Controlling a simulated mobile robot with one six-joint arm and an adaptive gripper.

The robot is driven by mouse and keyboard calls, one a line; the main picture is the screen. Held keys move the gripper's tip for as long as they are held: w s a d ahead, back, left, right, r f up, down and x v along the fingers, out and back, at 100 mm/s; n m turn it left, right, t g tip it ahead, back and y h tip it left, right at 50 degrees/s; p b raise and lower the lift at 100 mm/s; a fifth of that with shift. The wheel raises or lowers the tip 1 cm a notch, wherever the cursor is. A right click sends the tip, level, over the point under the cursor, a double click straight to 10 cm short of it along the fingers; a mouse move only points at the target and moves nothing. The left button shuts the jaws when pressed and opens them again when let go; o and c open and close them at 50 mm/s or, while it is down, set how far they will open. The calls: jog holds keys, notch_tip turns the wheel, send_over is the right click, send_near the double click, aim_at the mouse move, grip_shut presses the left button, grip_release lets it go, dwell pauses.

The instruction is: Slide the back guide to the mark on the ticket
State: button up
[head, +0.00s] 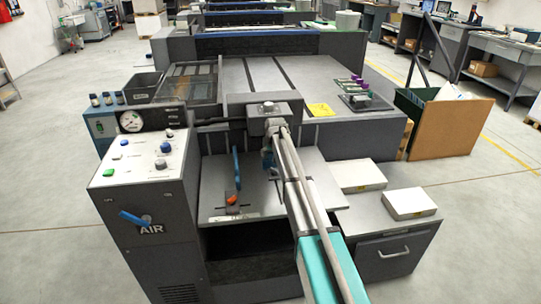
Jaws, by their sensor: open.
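What looks like the back guide is a blue upright piece (236,164) with an orange knob (232,198) at its foot, on the grey feed table (315,195). A pale scale strip (234,216) lies along the table's front edge; its marks are too small to read. The yellow ticket (320,110) lies on the machine's flat top, its writing unreadable. My arm reaches in from the bottom right. My gripper (277,178) is open, small and partly hidden by the arm, over the feed table to the right of the blue piece. It appears apart from the guide.
A control cabinet (140,165) with knobs, a gauge (131,121) and a blue AIR lever (134,219) stands at the left. Two white boxes (358,176) (409,204) rest on the right-hand cabinet. A dark crossbar housing (236,107) spans above the feed table.

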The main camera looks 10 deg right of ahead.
aim_at(275, 171)
jog(key=c, duration=1.3)
jog(key=shift+s, duration=3.2)
jog(key=shift+c, duration=0.2)
jog(key=o, duration=1.3)
jog(key=shift+w, duration=0.1)
jog(key=shift+o, duration=0.2)
